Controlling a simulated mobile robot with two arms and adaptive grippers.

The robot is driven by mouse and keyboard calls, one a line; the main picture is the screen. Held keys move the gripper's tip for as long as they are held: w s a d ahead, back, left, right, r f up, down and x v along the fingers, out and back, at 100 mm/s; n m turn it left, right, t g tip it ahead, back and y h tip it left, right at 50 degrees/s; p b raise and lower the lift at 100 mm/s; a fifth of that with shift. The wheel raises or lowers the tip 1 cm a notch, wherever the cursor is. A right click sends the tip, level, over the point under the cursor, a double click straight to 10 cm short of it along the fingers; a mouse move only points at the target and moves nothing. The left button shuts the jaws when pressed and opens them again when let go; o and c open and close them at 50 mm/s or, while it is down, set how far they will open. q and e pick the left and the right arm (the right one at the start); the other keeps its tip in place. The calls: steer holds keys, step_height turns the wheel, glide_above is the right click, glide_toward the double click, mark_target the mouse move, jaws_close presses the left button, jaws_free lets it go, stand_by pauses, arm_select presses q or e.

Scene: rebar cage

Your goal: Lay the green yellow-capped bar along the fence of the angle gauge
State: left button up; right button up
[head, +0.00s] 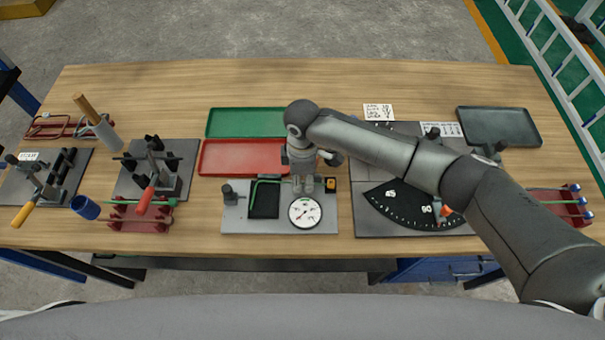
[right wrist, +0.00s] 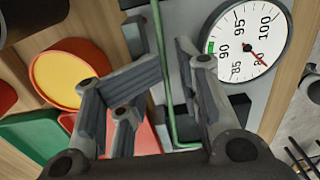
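A bent green bar (head: 268,181) lies on the dial plate (head: 235,222), which I take for the angle gauge, with its short leg pointing to the front over a black pad (head: 264,202). My right gripper (head: 306,186) is low over the bar's long leg, just behind the round dial (head: 305,212). In the right wrist view the bar (right wrist: 162,70) runs between the two open fingers (right wrist: 170,75), with gaps at both sides. The bar's far end is hidden or out of frame, so I cannot confirm a yellow cap. My left gripper is not in view.
Red (head: 240,158) and green (head: 240,122) trays lie behind the plate. A black protractor station (head: 400,205) stands to the right, partly under my arm. Two clamp fixtures (head: 160,165) (head: 50,175) and a blue cup (head: 85,207) are at left. A dark tray (head: 500,125) is at back right.

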steer(key=shift+s+r, duration=0.25)
steer(key=shift+r, duration=0.05)
steer(key=shift+w+r, duration=0.1)
steer(key=shift+r, duration=0.2)
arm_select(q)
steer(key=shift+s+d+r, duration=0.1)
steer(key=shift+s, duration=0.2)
arm_select(e)
step_height(320, 180, up, 11)
steer(key=shift+r, duration=0.15)
arm_select(q)
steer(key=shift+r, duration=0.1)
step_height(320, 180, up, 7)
steer(key=p, duration=0.7)
arm_select(e)
step_height(320, 180, up, 6)
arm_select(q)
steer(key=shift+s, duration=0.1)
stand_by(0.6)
